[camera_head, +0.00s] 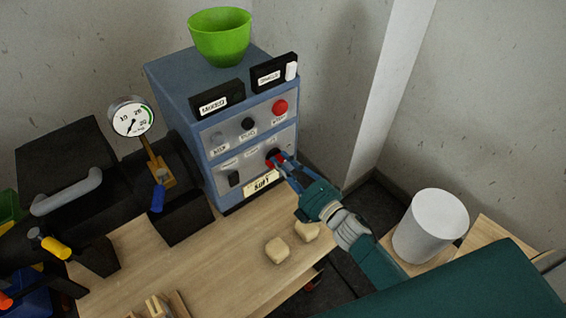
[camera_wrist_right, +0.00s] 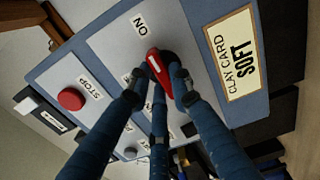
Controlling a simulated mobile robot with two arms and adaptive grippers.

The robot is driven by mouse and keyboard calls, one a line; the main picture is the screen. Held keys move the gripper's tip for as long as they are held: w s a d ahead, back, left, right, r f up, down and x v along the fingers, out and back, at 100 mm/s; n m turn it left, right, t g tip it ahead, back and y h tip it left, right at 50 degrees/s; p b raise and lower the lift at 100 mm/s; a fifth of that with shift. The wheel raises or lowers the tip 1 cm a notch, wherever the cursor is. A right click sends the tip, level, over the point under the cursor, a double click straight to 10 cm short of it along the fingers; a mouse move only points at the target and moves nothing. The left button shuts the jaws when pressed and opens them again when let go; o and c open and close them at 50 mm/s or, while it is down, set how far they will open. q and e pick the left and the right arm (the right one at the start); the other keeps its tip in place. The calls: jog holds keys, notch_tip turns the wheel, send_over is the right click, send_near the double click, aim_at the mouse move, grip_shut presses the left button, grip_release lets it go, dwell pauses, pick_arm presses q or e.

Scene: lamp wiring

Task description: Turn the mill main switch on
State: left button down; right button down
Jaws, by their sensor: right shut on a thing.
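The mill main switch, a red turn handle on a black base (camera_head: 272,155), sits on the lower right of the blue control cabinet's (camera_head: 168,78) front. In the right wrist view the red handle (camera_wrist_right: 154,62) has a white mark near its upper end. Its long side points roughly toward the "ON" label (camera_wrist_right: 140,25). My right gripper (camera_head: 279,164) is shut on the handle, with its blue fingers around it; the fingers (camera_wrist_right: 166,78) hide part of the handle and nearby labels. My left gripper is not in view.
A red stop button (camera_head: 280,107) and a black knob (camera_head: 248,124) sit above the switch. A "SOFT" clay card (camera_head: 261,184) is below it. A green bowl (camera_head: 220,38) stands on the cabinet. A pressure gauge (camera_head: 132,118) is left; two clay lumps (camera_head: 277,251) lie in front.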

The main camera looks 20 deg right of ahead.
dwell(0.5)
jog(key=c, duration=1.5)
grip_release()
jog(key=shift+c, duration=0.2)
jog(key=v, duration=1.2)
